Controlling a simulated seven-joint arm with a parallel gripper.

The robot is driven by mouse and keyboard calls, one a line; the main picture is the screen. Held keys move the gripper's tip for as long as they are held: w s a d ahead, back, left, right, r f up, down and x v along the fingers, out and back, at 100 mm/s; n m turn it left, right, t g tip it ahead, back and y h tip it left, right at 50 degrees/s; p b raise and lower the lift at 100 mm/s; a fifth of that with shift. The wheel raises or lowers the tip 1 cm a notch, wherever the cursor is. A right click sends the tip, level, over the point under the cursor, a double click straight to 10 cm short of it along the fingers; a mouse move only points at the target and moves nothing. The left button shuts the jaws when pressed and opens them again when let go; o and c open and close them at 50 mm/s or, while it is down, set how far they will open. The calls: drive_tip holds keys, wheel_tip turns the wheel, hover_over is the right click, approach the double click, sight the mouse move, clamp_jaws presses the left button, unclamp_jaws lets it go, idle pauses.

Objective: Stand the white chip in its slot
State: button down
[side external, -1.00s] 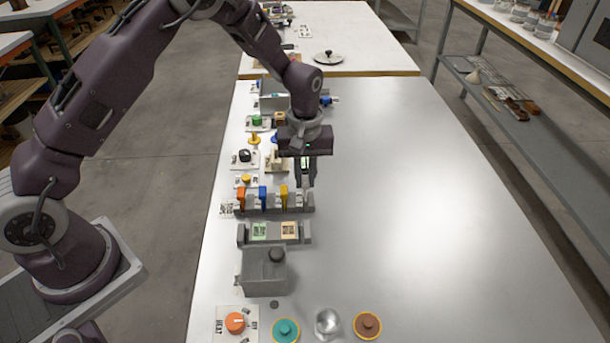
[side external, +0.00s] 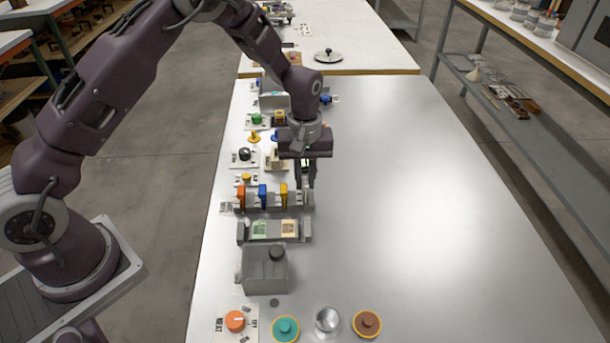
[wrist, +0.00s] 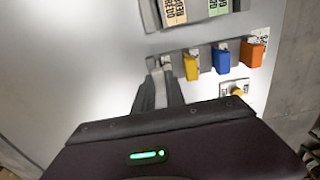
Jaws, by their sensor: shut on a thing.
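The grey rack (side external: 306,208) holds an orange chip (side external: 241,196), a blue chip (side external: 262,195) and a yellow chip (side external: 284,192), all standing. My gripper (side external: 304,184) points down at the rack's right end, just beyond the yellow chip. In the wrist view its fingertips (wrist: 162,75) are close together at the rack's end beside the yellow chip (wrist: 191,68). My gripper is shut on the white chip (wrist: 160,64), of which only a small pale part shows between the tips. The fingers hide the slot under it, so I cannot tell whether the chip is inside.
A grey holder with green and tan cards (side external: 259,230) stands in front of the rack, with a grey box (side external: 264,272) nearer still. A yellow button (side external: 246,178) and a black knob (side external: 244,155) sit behind. The table to the right (side external: 430,220) is clear.

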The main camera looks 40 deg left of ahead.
drive_tip(key=shift+f, duration=0.2)
drive_tip(key=shift+f, duration=0.1)
drive_tip(key=shift+f, duration=0.4)
idle(0.4)
drive_tip(key=c, duration=1)
unclamp_jaws()
drive_tip(key=shift+r, duration=3.55)
